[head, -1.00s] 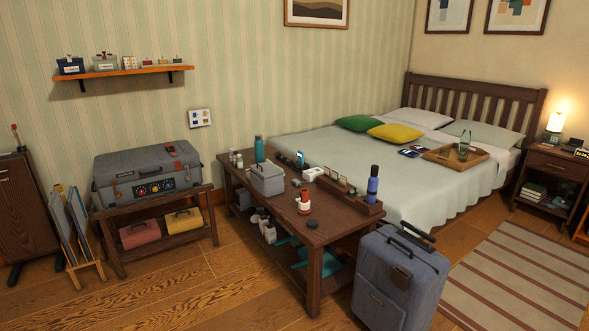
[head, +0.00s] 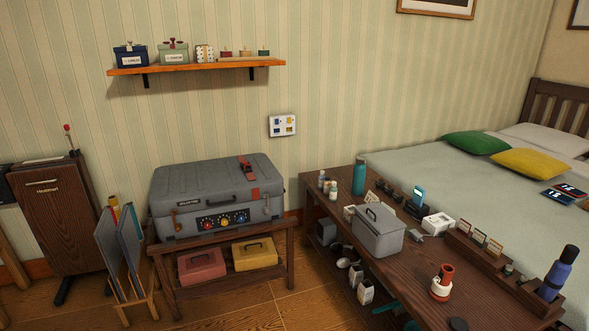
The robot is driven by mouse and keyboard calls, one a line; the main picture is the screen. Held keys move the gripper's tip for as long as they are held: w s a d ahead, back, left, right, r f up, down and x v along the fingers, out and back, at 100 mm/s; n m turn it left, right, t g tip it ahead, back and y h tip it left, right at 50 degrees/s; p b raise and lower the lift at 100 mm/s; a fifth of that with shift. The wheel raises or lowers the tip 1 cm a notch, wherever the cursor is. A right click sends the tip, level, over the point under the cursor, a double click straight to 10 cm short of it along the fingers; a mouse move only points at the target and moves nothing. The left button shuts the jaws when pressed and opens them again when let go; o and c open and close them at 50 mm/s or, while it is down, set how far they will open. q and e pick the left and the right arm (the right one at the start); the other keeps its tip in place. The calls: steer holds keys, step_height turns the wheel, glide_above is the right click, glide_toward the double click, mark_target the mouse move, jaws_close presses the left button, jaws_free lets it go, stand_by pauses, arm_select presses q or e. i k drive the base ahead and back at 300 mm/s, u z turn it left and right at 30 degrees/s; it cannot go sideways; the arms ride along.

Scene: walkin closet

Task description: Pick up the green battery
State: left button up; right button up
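I cannot make out a green battery for certain. A small dark green item (head: 264,53) sits at the right end of the wall shelf (head: 200,68), beside similar small red and tan items; it is too small to identify. Another tiny greenish item (head: 508,270) sits in the wooden organizer (head: 480,258) on the long table (head: 395,285).
A grey case (head: 218,192) with coloured knobs rests on a low bench holding red and yellow boxes. The long table carries a grey lidded box (head: 378,232), a teal bottle (head: 359,174), a blue bottle (head: 558,274) and a red-white container (head: 442,284). Floor in front is clear.

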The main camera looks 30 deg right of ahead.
mark_target(509, 269)
steer(key=z, duration=0.55)
steer(key=i, duration=1.65)
steer(key=z, duration=1.1)
